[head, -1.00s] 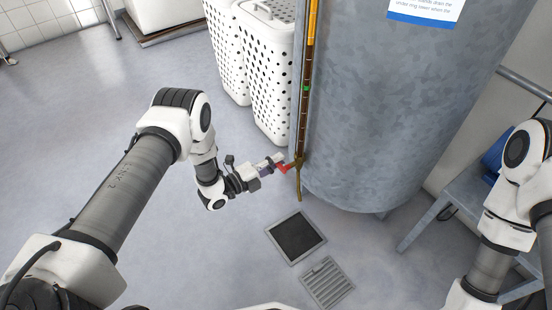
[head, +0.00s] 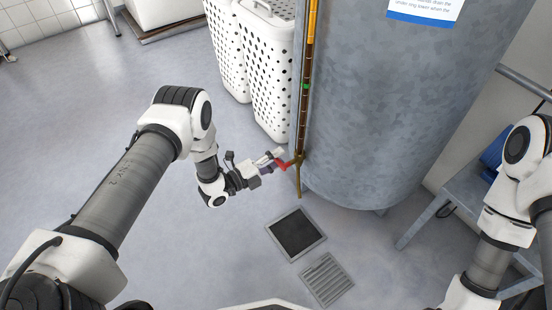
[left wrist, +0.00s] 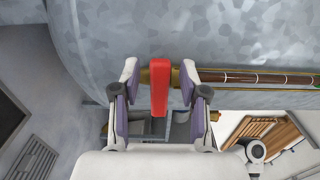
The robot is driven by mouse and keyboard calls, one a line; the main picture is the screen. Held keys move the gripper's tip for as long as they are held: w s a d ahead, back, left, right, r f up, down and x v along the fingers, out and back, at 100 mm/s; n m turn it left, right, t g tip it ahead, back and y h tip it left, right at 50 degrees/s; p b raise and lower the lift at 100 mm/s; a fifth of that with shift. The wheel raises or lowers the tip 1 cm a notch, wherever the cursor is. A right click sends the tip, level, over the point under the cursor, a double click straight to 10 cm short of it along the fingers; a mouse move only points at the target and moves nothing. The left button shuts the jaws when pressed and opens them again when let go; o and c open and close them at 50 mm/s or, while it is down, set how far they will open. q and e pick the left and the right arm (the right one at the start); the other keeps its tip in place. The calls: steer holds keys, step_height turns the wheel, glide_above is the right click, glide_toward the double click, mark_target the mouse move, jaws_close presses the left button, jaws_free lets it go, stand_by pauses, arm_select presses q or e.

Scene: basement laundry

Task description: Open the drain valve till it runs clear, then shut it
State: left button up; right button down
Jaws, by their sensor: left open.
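The red valve lever (head: 283,164) sits at the foot of the grey tank, beside a thin brass-coloured pipe (head: 298,182) pointing down. My left gripper (head: 274,161) is at the lever, jaws open. In the left wrist view the red lever (left wrist: 160,88) stands between the two fingers, with a gap on each side. A tall gauge tube (head: 304,110) runs up the tank, orange above and dark brown below, with a green mark (head: 306,86). I cannot tell whether anything flows from the pipe. My right gripper is out of view; only its arm shows.
The grey tank (head: 390,110) fills the middle right. A dark square floor drain (head: 296,234) and a slatted grate (head: 327,279) lie below. White perforated baskets (head: 268,80) stand left of the tank, and a grey bench (head: 447,205) right. The floor at left is clear.

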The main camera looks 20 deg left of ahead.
arm_select(q)
steer(key=v, duration=1.2)
